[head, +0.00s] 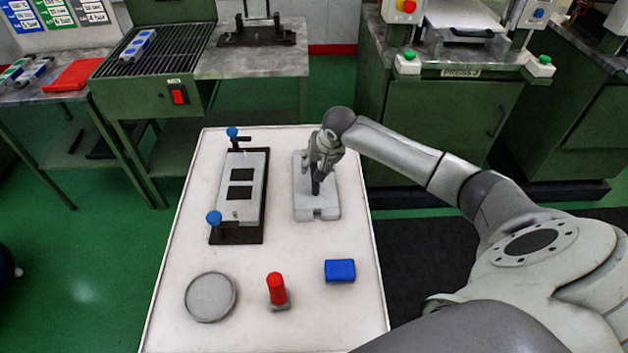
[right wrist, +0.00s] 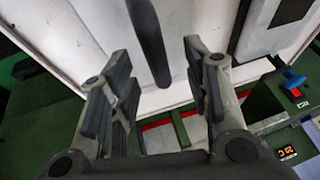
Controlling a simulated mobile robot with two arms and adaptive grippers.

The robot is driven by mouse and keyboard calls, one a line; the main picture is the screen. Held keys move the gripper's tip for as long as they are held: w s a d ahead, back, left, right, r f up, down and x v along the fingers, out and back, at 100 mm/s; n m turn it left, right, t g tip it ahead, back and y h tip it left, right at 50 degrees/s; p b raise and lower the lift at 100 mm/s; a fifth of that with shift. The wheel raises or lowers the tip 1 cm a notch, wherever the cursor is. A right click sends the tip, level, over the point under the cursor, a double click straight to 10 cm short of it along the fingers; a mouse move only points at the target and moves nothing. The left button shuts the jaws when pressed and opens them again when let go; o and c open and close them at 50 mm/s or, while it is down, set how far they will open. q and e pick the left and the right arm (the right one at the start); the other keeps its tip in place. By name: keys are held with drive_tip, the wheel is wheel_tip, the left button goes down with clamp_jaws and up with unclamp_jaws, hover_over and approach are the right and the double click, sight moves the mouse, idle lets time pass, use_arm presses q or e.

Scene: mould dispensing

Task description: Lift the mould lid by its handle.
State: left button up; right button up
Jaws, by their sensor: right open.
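The mould lid (head: 328,208) is a pale grey block lying flat on the white table, right of the mould. Its upright dark handle (head: 316,184) is partly covered by my right gripper (head: 322,160), which is over the lid. In the right wrist view the handle (right wrist: 149,35) is a dark bar between the two spread fingers of my right gripper (right wrist: 154,62), with a gap on each side. The mould (head: 229,205) is a grey plate with two dark cavities on a black base, with blue-knobbed clamps at both ends. My left gripper is not in view.
The white table (head: 180,260) also holds a round grey dish (head: 211,297), a red-handled tool (head: 277,290) and a blue block (head: 340,271) at the front. Green machines stand behind. The table between mould and lid is clear.

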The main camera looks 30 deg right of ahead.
sight(315, 167)
drive_tip(key=x, duration=0.3)
drive_tip(key=shift+d+f, duration=0.1)
drive_tip(key=shift+d, duration=0.1)
drive_tip(key=shift+w+f, duration=0.2)
drive_tip(key=shift+f, duration=0.15)
drive_tip(key=shift+w+f, duration=0.1)
drive_tip(key=shift+f, duration=0.15)
drive_tip(key=shift+c, duration=1.1)
clamp_jaws()
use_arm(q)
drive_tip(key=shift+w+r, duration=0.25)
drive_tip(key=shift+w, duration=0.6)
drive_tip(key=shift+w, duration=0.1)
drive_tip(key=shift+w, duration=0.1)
use_arm(e)
drive_tip(key=shift+w+r, duration=0.1)
drive_tip(key=shift+r, duration=0.1)
